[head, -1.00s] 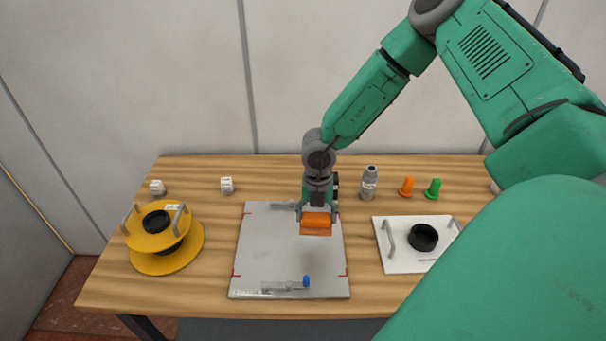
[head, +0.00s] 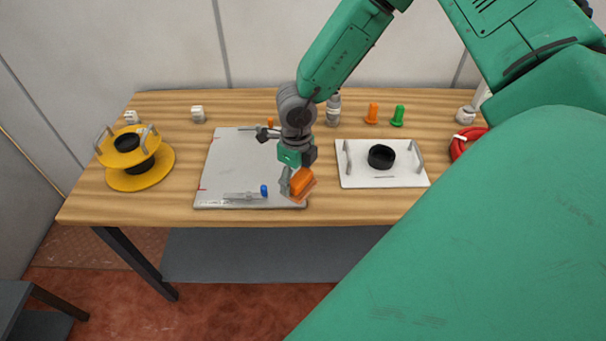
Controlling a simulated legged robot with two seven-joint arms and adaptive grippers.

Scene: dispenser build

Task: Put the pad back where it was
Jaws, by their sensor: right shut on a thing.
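The pad appears to be the orange block (head: 302,182) with a thin edge under it. My right gripper (head: 292,184) is shut on it and holds it tilted over the front right corner of the grey board (head: 228,160). I cannot tell whether the pad touches the board. The wrist hides the right part of the board. A clear syringe-like part with a blue end (head: 263,190) lies near the board's front edge, left of the gripper. My left gripper is not in view.
A yellow two-disc stand (head: 150,180) is at the left. A white tray (head: 385,181) with a black ring (head: 381,157) is at the right. A grey bottle (head: 333,110), orange peg (head: 372,113) and green peg (head: 398,116) stand behind. A red coil (head: 459,147) is far right.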

